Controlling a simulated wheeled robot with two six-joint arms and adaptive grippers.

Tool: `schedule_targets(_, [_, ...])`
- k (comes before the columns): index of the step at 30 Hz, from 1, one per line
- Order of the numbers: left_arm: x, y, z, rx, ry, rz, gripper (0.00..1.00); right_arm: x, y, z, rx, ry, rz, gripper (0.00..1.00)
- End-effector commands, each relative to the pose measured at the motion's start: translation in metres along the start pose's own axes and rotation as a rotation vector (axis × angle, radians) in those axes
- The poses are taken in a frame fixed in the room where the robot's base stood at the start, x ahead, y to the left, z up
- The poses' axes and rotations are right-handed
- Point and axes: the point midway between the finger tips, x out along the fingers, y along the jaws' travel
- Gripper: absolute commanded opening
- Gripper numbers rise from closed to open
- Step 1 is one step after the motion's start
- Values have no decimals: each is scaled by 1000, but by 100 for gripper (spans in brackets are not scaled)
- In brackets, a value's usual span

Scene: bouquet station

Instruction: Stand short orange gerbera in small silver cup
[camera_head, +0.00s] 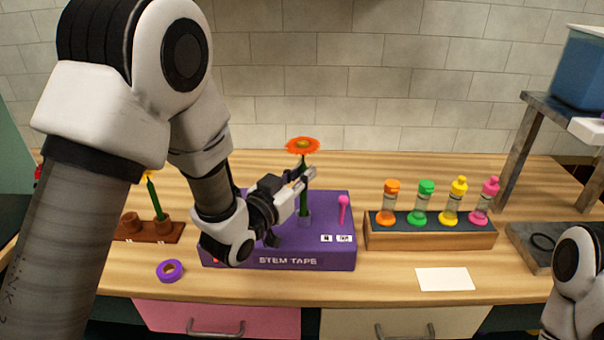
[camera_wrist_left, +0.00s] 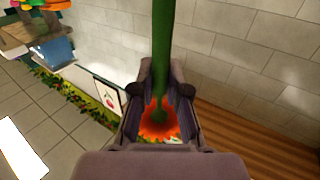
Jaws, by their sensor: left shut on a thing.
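The orange gerbera (camera_head: 302,145) stands upright over the purple stem tape box, flower head up. My left gripper (camera_head: 306,180) is shut on its green stem (camera_head: 304,200), below the flower head. The stem's lower end meets a small purplish-grey holder (camera_head: 304,219) on the box; I cannot tell whether it is inside or behind it. In the left wrist view the stem (camera_wrist_left: 161,55) runs between the fingers (camera_wrist_left: 160,95), with the orange flower (camera_wrist_left: 158,128) beyond. I cannot make out a clearly silver cup. My right gripper is out of view.
The purple box (camera_head: 290,260) also carries a pink pin (camera_head: 343,205). A wooden rack (camera_head: 430,240) of several coloured bottles is to its right. A brown rack (camera_head: 150,237) with a green stem, a purple tape roll (camera_head: 170,271) and a white card (camera_head: 445,279) are nearby.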

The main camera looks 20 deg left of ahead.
Motion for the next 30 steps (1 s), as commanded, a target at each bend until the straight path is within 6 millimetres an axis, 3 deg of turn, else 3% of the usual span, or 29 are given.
schedule_targets(13, [0, 0, 4, 0, 0, 0, 0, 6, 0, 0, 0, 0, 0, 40])
schedule_targets(14, [0, 0, 4, 0, 0, 0, 21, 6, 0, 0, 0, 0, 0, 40])
schedule_targets(15, [0, 0, 4, 0, 0, 0, 35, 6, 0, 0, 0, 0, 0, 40])
schedule_targets(16, [0, 0, 4, 0, 0, 0, 43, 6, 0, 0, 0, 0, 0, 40])
schedule_targets(22, [0, 0, 4, 0, 0, 0, 43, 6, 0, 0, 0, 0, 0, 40])
schedule_targets(23, [0, 0, 4, 0, 0, 0, 47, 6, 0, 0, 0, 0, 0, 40])
schedule_targets(24, [0, 0, 4, 0, 0, 0, 61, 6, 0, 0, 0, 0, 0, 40])
schedule_targets(26, [0, 0, 4, 0, 0, 0, 72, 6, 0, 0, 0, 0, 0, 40])
schedule_targets(30, [0, 0, 4, 0, 0, 0, 72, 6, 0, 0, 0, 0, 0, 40])
